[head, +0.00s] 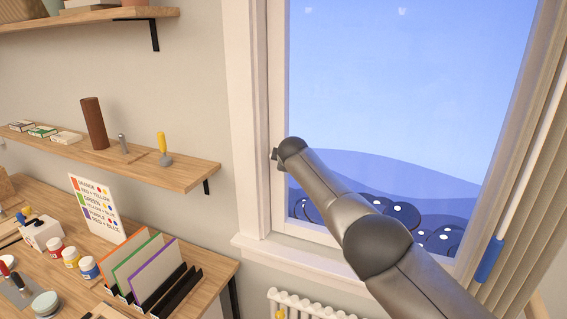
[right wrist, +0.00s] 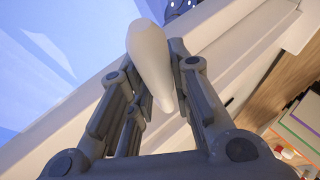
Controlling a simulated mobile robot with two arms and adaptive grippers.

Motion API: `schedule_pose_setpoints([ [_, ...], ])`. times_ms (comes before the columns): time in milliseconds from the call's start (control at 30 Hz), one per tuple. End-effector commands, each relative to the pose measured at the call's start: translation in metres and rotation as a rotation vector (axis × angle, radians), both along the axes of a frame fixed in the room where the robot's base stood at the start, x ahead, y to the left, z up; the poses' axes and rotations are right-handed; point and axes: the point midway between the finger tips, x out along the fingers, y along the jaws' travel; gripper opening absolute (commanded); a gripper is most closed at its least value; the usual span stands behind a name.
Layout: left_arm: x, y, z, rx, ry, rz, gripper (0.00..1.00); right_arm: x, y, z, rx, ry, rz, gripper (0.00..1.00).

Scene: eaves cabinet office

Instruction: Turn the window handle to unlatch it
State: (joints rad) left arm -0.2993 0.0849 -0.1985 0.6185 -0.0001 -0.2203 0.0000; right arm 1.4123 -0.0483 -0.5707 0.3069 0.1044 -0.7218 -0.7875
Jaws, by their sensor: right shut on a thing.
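The window (head: 400,90) stands in the right half of the head view, with a pale frame (head: 260,90). My right arm reaches across it from the lower right. My right gripper (head: 277,155) is at the left side of the frame, where its own wrist hides most of it and the handle. In the right wrist view, the white tapered window handle (right wrist: 148,55) lies between the fingers of my right gripper (right wrist: 151,75), which is shut on it. The handle's narrow end points toward the palm. My left gripper is in neither view.
A wall shelf (head: 185,172) holding several small items is left of the window. Below it is a wooden desk (head: 215,268) with paint jars, a colour card and upright folders. A radiator (head: 320,305) sits under the sill; a curtain (head: 530,190) hangs at right.

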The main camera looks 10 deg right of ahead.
Motion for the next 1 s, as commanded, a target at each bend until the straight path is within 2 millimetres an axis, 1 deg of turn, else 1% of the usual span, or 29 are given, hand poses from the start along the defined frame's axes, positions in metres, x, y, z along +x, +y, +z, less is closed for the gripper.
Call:
schedule_pose_setpoints([
  [533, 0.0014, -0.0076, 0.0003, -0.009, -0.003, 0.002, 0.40, -0.0003, -0.0025, -0.0009, -0.016, 0.011, 0.001, 0.00],
  [567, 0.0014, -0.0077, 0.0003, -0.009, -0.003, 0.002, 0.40, -0.0004, -0.0025, -0.0008, -0.016, 0.011, 0.001, 0.21],
  [633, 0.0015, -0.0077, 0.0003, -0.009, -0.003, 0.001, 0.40, -0.0002, -0.0024, -0.0007, -0.016, 0.011, 0.001, 0.30],
  [867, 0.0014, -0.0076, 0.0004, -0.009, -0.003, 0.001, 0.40, 0.0000, -0.0023, 0.0003, -0.013, 0.009, 0.001, 0.30],
  [1000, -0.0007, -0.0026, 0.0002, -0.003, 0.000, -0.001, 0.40, -0.0002, -0.0023, 0.0007, -0.013, 0.009, 0.001, 0.30],
])
